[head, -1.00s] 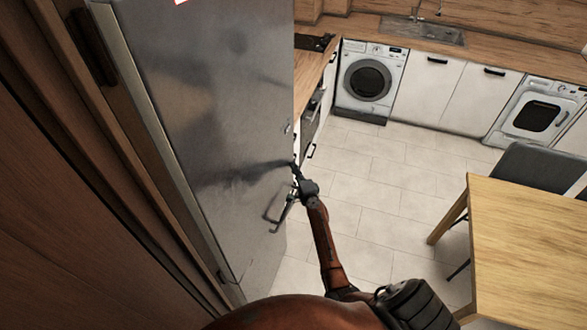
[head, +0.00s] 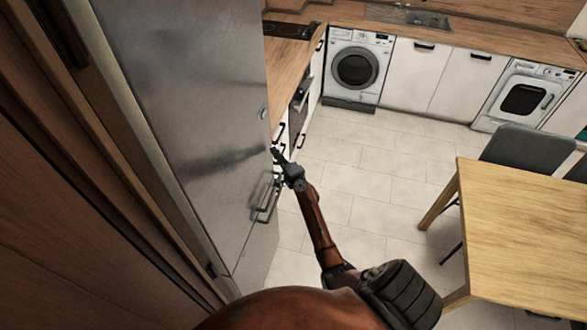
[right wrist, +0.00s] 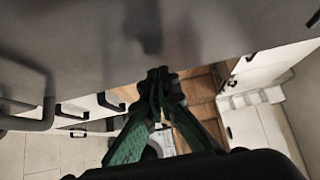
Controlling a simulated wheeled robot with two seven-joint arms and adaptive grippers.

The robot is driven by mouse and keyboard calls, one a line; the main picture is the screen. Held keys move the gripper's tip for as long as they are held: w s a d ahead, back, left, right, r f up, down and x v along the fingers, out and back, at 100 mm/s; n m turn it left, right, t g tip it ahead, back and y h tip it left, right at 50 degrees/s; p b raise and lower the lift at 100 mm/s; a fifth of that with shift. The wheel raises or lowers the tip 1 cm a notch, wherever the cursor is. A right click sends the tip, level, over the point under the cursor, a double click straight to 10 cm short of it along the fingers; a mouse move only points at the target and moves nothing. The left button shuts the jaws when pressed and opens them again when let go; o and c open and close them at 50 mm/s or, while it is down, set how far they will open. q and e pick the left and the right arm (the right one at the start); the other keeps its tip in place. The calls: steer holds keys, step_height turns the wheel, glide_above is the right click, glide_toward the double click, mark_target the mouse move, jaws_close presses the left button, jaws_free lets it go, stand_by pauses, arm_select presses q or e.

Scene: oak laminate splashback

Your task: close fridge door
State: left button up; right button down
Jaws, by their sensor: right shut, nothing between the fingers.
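The grey metal fridge door (head: 185,110) fills the left of the head view. Its free edge is on the right, beside the worktop. From this angle I cannot tell how wide a gap stands behind it. A bar handle (head: 268,200) shows low on its right side; a handle also shows at the left of the right wrist view (right wrist: 38,105). My right gripper (head: 276,153) is shut and empty, with its fingertips at the door's right edge. In the right wrist view the closed fingertips (right wrist: 158,74) are close to the grey surface; contact is unclear. My left gripper is out of view.
A wooden table (head: 525,225) with a dark chair (head: 525,150) stands at the right. A washing machine (head: 355,68) and white cabinets (head: 420,75) line the back. The tiled floor (head: 370,170) between is clear. Wooden panelling (head: 60,200) runs along the left.

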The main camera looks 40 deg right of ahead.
steer(key=s, duration=1.2)
steer(key=s+a+f+n+g+b, duration=0.2)
steer(key=s+f, duration=0.1)
steer(key=f, duration=0.9)
steer(key=s+a+f+n+g+b, duration=0.2)
steer(key=s+f, duration=0.1)
steer(key=f, duration=0.8)
steer(key=s+a+f+n+g+y+b, duration=0.1)
steer(key=s+a+f+n+g+b, duration=0.2)
steer(key=s+f, duration=1)
steer(key=s+a+f+n+g+y+b, duration=0.1)
steer(key=s+a+f+n+g, duration=0.5)
steer(key=f, duration=1)
arm_select(q)
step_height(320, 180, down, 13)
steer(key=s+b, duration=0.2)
steer(key=b, duration=0.2)
steer(key=shift+b, duration=0.3)
arm_select(e)
steer(key=s+f+n+g, duration=0.1)
steer(key=s+f, duration=0.4)
steer(key=s, duration=0.6)
steer(key=s+f+n+g, duration=0.1)
steer(key=s+f+n, duration=0.3)
steer(key=s, duration=0.7)
steer(key=s+f+n+g, duration=0.2)
steer(key=s+f, duration=0.4)
steer(key=s, duration=0.5)
steer(key=shift+f+n, duration=0.35)
steer(key=shift+n, duration=0.05)
